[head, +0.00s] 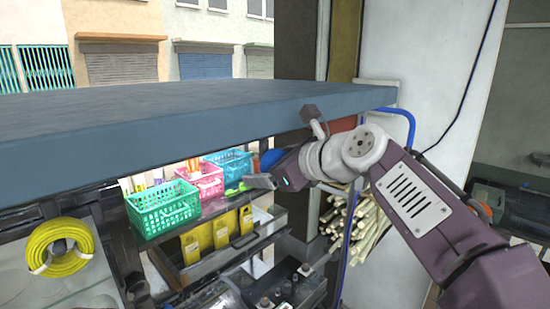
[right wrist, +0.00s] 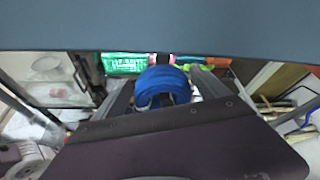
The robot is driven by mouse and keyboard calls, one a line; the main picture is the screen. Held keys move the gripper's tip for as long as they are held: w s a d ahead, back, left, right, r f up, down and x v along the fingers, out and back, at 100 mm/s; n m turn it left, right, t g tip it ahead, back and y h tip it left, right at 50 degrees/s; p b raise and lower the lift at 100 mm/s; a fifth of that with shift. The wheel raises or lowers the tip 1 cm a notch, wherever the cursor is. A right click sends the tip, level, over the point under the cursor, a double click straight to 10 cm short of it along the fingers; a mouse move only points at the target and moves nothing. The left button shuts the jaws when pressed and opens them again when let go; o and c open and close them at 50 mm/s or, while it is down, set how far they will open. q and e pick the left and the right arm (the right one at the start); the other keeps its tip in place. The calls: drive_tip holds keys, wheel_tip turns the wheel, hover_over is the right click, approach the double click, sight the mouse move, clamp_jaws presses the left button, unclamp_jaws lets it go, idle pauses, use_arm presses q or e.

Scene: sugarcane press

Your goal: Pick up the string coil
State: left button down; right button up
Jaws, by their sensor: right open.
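A blue coil (right wrist: 162,80) shows in the middle of the right wrist view, lined up between the two fingers. In the head view only a blue part of it (head: 271,158) shows behind my right gripper (head: 264,177); the rest is hidden. My right gripper is open, with its fingers to either side of the coil in the right wrist view (right wrist: 164,88). I cannot tell whether it touches the coil. A yellow coil (head: 41,237) hangs at the far left in the head view, well away from the gripper. My left gripper is out of view.
A blue-grey tabletop (head: 150,125) spans the view just above my right gripper. Green (head: 162,211), pink (head: 204,181) and teal (head: 231,163) baskets stand on a shelf to its left. Yellow packets (head: 220,230) sit below. Sugarcane stalks (head: 368,228) lean below my right arm.

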drive_tip(key=shift+w+f, duration=0.3)
drive_tip(key=shift+w, duration=0.3)
drive_tip(key=shift+s+r, duration=0.15)
drive_tip(key=shift+s, duration=0.2)
drive_tip(key=c, duration=1.4)
drive_tip(key=shift+a, duration=0.1)
drive_tip(key=shift+c, duration=0.2)
drive_tip(key=shift+w, duration=0.1)
drive_tip(key=shift+w+r, duration=0.1)
drive_tip(key=shift+r, duration=0.55)
drive_tip(key=s+d+b, duration=0.1)
drive_tip(key=s, duration=0.1)
drive_tip(key=s+d+b, duration=0.1)
drive_tip(key=d+b, duration=0.1)
drive_tip(key=shift+s+d+f, duration=0.1)
drive_tip(key=shift+s+f, duration=0.1)
drive_tip(key=shift+s, duration=0.2)
drive_tip(key=s+d+b, duration=0.3)
drive_tip(key=s+d, duration=0.5)
drive_tip(key=s, duration=0.2)
drive_tip(key=shift+s+r+b, duration=0.25)
drive_tip(key=shift+b, duration=0.15)
